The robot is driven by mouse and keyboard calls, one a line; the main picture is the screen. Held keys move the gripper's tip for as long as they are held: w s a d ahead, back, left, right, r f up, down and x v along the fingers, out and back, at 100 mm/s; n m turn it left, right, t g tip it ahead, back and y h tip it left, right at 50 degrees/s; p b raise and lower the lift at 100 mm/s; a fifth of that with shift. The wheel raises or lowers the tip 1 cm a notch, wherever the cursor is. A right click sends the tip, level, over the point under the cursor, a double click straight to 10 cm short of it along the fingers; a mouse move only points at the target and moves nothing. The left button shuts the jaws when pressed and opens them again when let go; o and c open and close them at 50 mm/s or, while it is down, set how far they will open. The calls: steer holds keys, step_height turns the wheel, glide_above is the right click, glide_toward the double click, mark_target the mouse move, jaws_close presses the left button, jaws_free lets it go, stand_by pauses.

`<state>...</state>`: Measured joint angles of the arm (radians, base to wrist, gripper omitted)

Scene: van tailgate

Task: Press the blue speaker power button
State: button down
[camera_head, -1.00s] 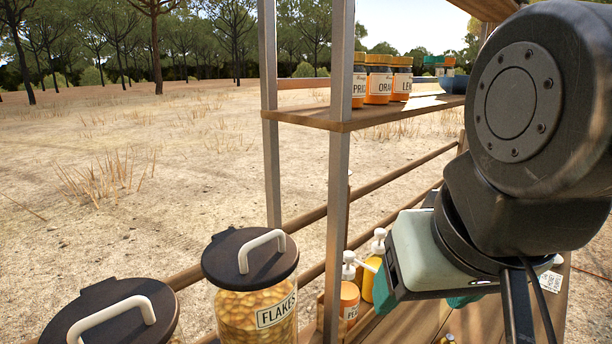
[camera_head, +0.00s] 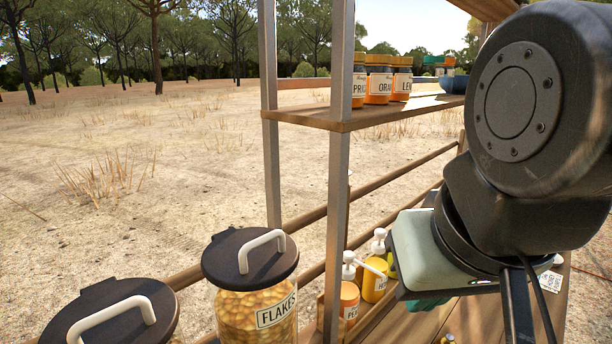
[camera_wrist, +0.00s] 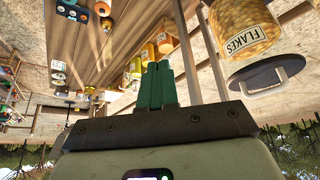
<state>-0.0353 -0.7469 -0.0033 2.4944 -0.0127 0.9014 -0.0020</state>
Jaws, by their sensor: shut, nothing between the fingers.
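My gripper (camera_wrist: 156,66) is shut and empty; its two green fingers stand side by side in the wrist view.
Pump bottles (camera_head: 374,280) stand on the lower deck beside my gripper. A FLAKES jar (camera_head: 250,300) and another lidded jar (camera_head: 115,315) stand in front. Jam jars (camera_head: 379,80) and a blue bowl (camera_head: 452,84) are on the upper shelf. A metal post (camera_head: 337,200) rises close by.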

stand_by(0.8)
steer(key=w+d+f+m+g+y, duration=0.1)
steer(key=w+d+f+m+y, duration=0.2)
steer(key=w+d+f+m, duration=0.4)
steer(key=w+d+f+m+y, duration=0.2)
steer(key=w+d+f+m, duration=0.25)
steer(key=w, duration=0.55)
steer(key=w+d+f+m+t+h, duration=0.1)
steer(key=d+f+m+t, duration=0.2)
steer(key=d+f+m, duration=0.7)
steer(key=d+f, duration=0.7)
steer(key=d, duration=0.2)
steer(key=shift+w+d+f+m+t, duration=0.2)
steer(key=shift+w+f+m+t, duration=0.1)
steer(key=shift+f+m, duration=0.1)
steer(key=shift+f, duration=4.35)
